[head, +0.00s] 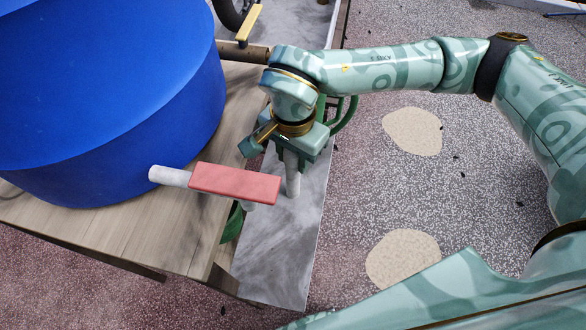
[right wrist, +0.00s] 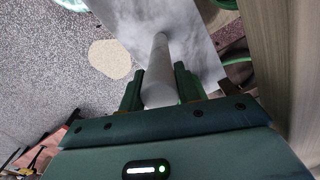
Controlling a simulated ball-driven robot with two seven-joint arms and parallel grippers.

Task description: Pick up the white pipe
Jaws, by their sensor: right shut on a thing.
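The white pipe (head: 293,181) hangs roughly upright below my right gripper (head: 291,154). My right gripper is shut on it near its upper part, and the jaws hide its top. In the right wrist view the pipe (right wrist: 158,62) runs away from between the two green fingers (right wrist: 160,88) toward a grey marbled surface. I cannot tell whether its lower end touches that surface. My left gripper is not in view.
A big blue tank (head: 95,90) stands on a wooden table (head: 130,235) at left. A white spout (head: 168,176) with a flat pink-red handle (head: 235,183) juts from it, close left of the pipe. A grey marbled slab (head: 275,265) lies below. Speckled floor is open at right.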

